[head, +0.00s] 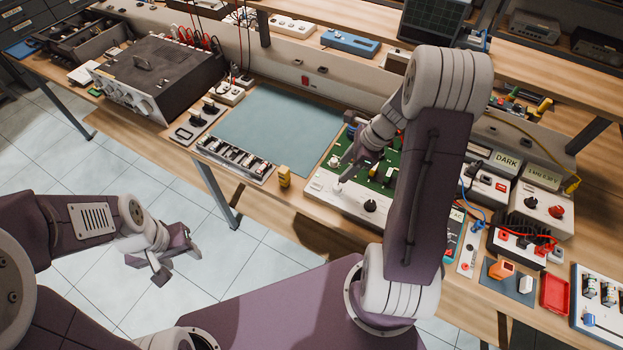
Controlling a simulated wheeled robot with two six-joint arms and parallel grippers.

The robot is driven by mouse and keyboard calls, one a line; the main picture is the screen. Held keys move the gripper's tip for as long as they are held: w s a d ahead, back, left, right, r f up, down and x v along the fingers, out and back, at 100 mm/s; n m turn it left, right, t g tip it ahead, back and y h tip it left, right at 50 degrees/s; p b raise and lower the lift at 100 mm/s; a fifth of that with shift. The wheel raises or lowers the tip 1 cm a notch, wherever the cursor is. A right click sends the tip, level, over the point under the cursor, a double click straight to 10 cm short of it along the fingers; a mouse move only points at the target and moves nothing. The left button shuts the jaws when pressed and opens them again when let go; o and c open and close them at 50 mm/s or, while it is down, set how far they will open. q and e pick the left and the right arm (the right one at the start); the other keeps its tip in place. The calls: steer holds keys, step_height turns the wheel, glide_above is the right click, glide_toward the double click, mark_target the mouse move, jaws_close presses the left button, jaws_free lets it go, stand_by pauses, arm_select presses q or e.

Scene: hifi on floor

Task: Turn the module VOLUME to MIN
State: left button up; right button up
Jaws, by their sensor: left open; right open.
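The module with a white front panel (335,200) and a green circuit board (376,178) lies at the front edge of the bench. A black round knob (370,205) shows on the panel's right part. My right gripper (338,186) points down at the panel's left-middle part, left of that knob. It is open; whether it touches the panel or a control there, I cannot tell. It hides the panel under its tips, and my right arm covers the module's right end. The VOLUME label is too small to read. My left gripper (160,274) is open and empty, away from the bench over the floor.
A teal mat (278,128) leaves free room left of the module. A yellow block (285,176) and a strip of small parts (233,157) sit near the front edge. Boxes with knobs (541,208) and a red tray (554,294) crowd the right.

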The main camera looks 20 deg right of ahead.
mark_target(338, 186)
steer(key=shift+m, duration=0.3)
steer(key=f, duration=0.3)
steer(key=f+b, duration=0.1)
steer(key=f, duration=0.4)
steer(key=shift+w+a+f, duration=0.1)
steer(key=shift+a+f, duration=0.15)
steer(key=shift+f, duration=0.05)
steer(key=shift+a+f, duration=0.15)
steer(key=shift+a, duration=0.05)
jaws_close()
